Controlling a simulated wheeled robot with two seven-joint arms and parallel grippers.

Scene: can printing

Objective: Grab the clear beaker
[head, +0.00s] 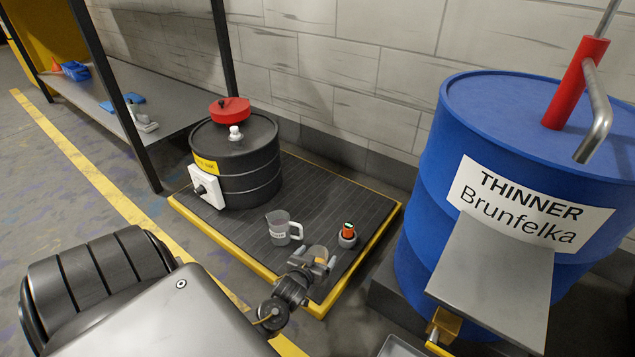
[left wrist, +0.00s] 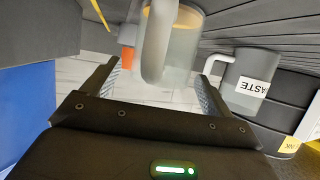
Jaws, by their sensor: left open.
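A grey, see-through beaker (left wrist: 183,50) with a thick handle shows in the left wrist view, close in front of my left gripper (left wrist: 158,76). Its handle stands between the two spread fingers, with no visible grip on it. In the head view my left gripper (head: 320,262) is low over the front edge of the black platform, and it hides most of this beaker. A second grey beaker (head: 280,229) with a handle stands to its left. In the left wrist view this second beaker (left wrist: 240,82) carries a "WASTE" label. My right gripper is not in view.
The black platform (head: 310,190) has a yellow edge. It holds a black drum (head: 245,172) with a red funnel (head: 229,110) and a small orange-topped item (head: 347,236). A large blue "THINNER" drum (head: 425,190) stands to the right. A shelf (head: 165,105) is at the back left.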

